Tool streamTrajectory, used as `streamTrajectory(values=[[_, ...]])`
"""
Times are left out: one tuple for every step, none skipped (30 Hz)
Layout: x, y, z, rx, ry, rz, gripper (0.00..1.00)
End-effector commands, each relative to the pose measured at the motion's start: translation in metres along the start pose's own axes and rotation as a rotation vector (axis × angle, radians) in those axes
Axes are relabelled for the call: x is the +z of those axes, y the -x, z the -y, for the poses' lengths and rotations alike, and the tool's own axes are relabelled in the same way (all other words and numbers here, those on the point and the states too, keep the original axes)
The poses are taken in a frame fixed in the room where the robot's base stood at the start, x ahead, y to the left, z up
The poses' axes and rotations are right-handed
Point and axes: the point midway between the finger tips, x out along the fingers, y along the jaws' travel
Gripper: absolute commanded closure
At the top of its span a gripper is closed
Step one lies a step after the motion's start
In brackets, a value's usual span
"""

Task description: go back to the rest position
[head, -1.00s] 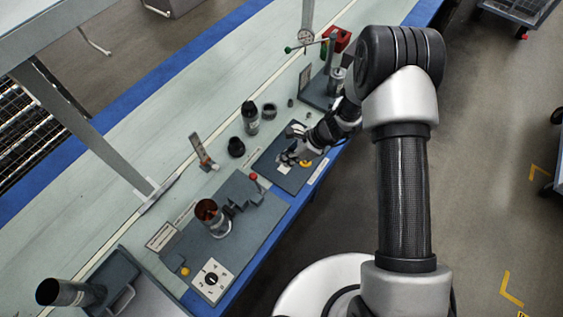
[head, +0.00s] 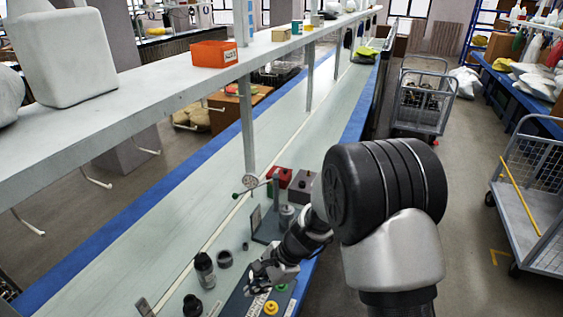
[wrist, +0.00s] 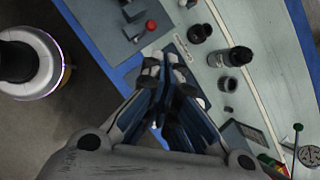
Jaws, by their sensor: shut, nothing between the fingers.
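My gripper (head: 262,278) is low over the dark plate near the bench's right edge, at the bottom of the head view. In the wrist view its fingers (wrist: 165,65) are closed together with nothing between them. My arm's thick black joint and grey link cover part of the right bench edge. A yellow ring piece (head: 271,307) lies beside the gripper on the plate, apart from the fingers as far as I can tell.
A dark bottle (head: 205,268), a black ring (head: 224,259) and a black cup (head: 192,305) stand left of the gripper. A shelf (head: 175,90) runs above the bench. Wheeled carts (head: 420,105) stand right.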

Motion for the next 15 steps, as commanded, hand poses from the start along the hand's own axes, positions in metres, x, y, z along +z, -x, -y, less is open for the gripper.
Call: streamTrajectory(values=[[0.007, 0.026, -0.002, -0.014, 0.082, -0.018, 1.00], [0.011, 0.039, -0.005, -0.018, 0.130, -0.030, 1.00], [0.015, 0.057, -0.010, -0.021, 0.194, -0.047, 1.00], [0.018, 0.069, -0.014, -0.023, 0.240, -0.061, 1.00], [0.021, 0.082, -0.019, -0.025, 0.287, -0.076, 1.00], [0.025, 0.097, -0.026, -0.026, 0.348, -0.097, 1.00], [0.028, 0.109, -0.032, -0.025, 0.393, -0.114, 1.00], [0.030, 0.120, -0.038, -0.025, 0.438, -0.131, 1.00], [0.032, 0.134, -0.047, -0.024, 0.495, -0.157, 1.00], [0.034, 0.144, -0.054, -0.021, 0.538, -0.177, 1.00], [0.036, 0.154, -0.062, -0.018, 0.582, -0.197, 1.00], [0.037, 0.166, -0.073, -0.013, 0.637, -0.226, 1.00], [0.038, 0.175, -0.081, -0.007, 0.678, -0.249, 1.00], [0.038, 0.183, -0.089, -0.002, 0.717, -0.273, 1.00], [0.039, 0.194, -0.102, 0.008, 0.770, -0.304, 1.00]])
